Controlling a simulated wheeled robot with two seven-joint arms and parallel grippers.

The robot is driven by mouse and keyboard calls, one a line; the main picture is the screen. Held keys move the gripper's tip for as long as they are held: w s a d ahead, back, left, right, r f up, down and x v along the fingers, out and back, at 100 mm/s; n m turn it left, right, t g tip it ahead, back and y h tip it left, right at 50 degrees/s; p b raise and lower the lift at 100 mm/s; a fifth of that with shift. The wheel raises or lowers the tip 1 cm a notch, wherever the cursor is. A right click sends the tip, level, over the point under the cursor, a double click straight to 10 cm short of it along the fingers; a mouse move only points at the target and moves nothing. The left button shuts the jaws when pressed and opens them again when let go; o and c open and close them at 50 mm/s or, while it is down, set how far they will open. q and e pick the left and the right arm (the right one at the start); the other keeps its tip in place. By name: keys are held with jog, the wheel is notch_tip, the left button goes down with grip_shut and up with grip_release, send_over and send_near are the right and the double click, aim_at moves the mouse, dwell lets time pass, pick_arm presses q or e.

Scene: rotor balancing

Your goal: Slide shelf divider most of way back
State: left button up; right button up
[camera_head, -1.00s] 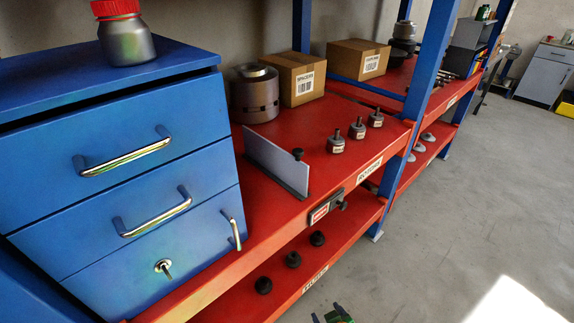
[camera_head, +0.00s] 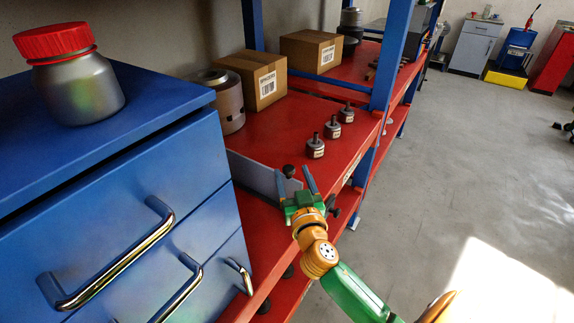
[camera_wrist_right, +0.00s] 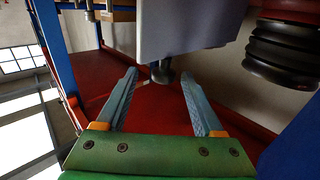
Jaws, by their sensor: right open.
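The shelf divider (camera_head: 252,173) is a pale grey upright plate on the red shelf, beside the blue drawer cabinet. Its dark knob (camera_head: 288,170) is at the near end. My right gripper (camera_head: 294,179) is open at that end, fingers pointing at the divider. In the right wrist view the divider (camera_wrist_right: 190,28) fills the top middle. Its knob (camera_wrist_right: 162,73) shows between the two spread fingertips of my right gripper (camera_wrist_right: 159,82), and the fingers look apart from it. The divider's lower edge is partly hidden behind my gripper in the head view. My left gripper is not in view.
The blue drawer cabinet (camera_head: 150,190) with metal handles stands left, a red-lidded jar (camera_head: 75,85) on top. A metal cylinder (camera_head: 222,95) and cardboard boxes stand behind. Several small knobbed weights (camera_head: 316,147) line the shelf right of the divider. A blue post (camera_head: 388,55) stands at right.

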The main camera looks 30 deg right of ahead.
jog(key=w, duration=0.2)
jog(key=shift+w+d+f, duration=0.25)
jog(key=shift+w+d, duration=0.05)
jog(key=shift+w, duration=0.1)
jog(key=shift+s+r, duration=0.1)
jog(key=shift+s, duration=0.1)
jog(key=c, duration=0.4)
grip_shut()
